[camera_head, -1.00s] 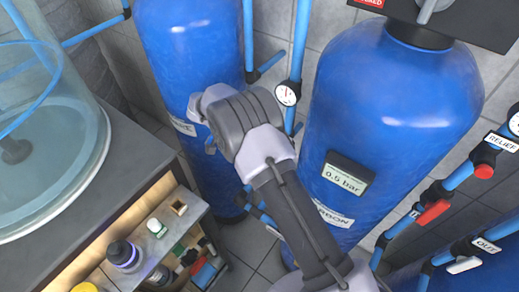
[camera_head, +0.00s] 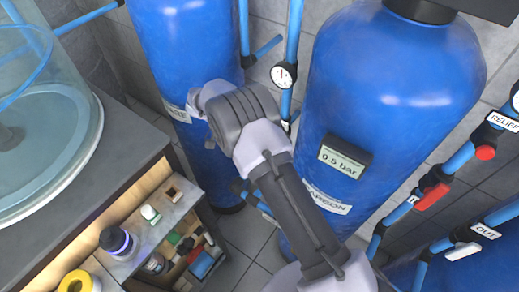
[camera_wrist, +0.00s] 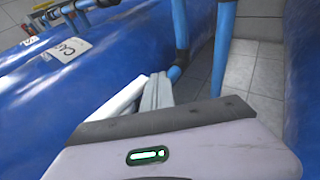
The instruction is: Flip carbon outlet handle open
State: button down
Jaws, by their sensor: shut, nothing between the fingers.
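The blue carbon tank (camera_head: 385,110) stands right of centre in the head view, with a 0.5 bar display (camera_head: 344,162) and a partly covered CARBON label (camera_head: 327,197). A white handle (camera_head: 463,250) sits by the OUT label (camera_head: 484,231). I cannot tell which is the carbon outlet handle. My gripper (camera_wrist: 155,88) is shut and empty in the wrist view, apart from any handle. In the head view its fingertips cannot be made out.
A pressure gauge (camera_head: 284,74) is on a pipe between the two blue tanks. A red RELIEF knob (camera_head: 485,152) is at far right. A clear round vessel (camera_head: 70,125) and a shelf of bottles (camera_head: 118,243) stand left. Tiled floor (camera_head: 250,245) shows between.

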dwell(0.5)
jog(key=p+v, duration=0.3)
jog(key=v, duration=0.9)
